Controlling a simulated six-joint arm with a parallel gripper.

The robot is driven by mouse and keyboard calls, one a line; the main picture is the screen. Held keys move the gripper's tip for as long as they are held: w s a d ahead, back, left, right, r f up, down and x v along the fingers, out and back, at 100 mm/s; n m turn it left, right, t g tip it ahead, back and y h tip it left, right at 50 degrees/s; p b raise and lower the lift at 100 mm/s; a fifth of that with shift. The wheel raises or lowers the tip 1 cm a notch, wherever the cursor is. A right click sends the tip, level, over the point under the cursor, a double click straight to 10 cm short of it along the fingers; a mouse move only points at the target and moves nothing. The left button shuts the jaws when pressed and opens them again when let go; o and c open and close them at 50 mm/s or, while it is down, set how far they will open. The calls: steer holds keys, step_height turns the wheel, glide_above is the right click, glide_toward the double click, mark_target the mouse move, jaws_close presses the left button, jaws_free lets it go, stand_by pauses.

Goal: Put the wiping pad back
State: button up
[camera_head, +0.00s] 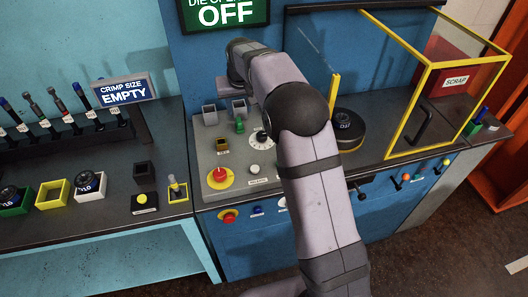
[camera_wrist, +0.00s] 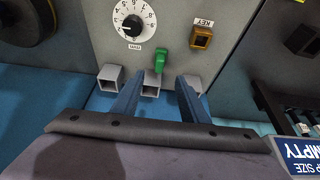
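My gripper (camera_wrist: 158,77) is open, its two dark blue fingers apart with nothing held between them. It is over the back of the grey control panel (camera_head: 235,160), close to a row of small grey square holders (camera_wrist: 110,78). A green piece (camera_wrist: 160,61) stands by the middle holder, just beyond the fingertips and apart from them as far as I can tell; it also shows in the head view (camera_head: 240,126). I cannot pick out the wiping pad for certain. In the head view, my arm hides part of the panel and most of the gripper.
The panel carries a dial (camera_wrist: 133,22), a key box (camera_wrist: 201,37) and a red button (camera_head: 220,175). Left are a tool rack, small bins (camera_head: 52,194) and a yellow-edged tray (camera_head: 178,192).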

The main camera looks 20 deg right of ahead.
steer(key=s+d+f+g, duration=0.1)
steer(key=s+f, duration=0.1)
steer(key=s, duration=1.1)
steer(key=s+d+f+g, duration=0.1)
steer(key=s+f+g, duration=0.1)
steer(key=s, duration=1.1)
steer(key=s+d+f+g, duration=0.1)
steer(key=s+f, duration=0.2)
steer(key=s, duration=1)
steer(key=shift+s+d+f+g, duration=0.15)
steer(key=shift+d+g, duration=0.1)
steer(key=shift+g, duration=0.05)
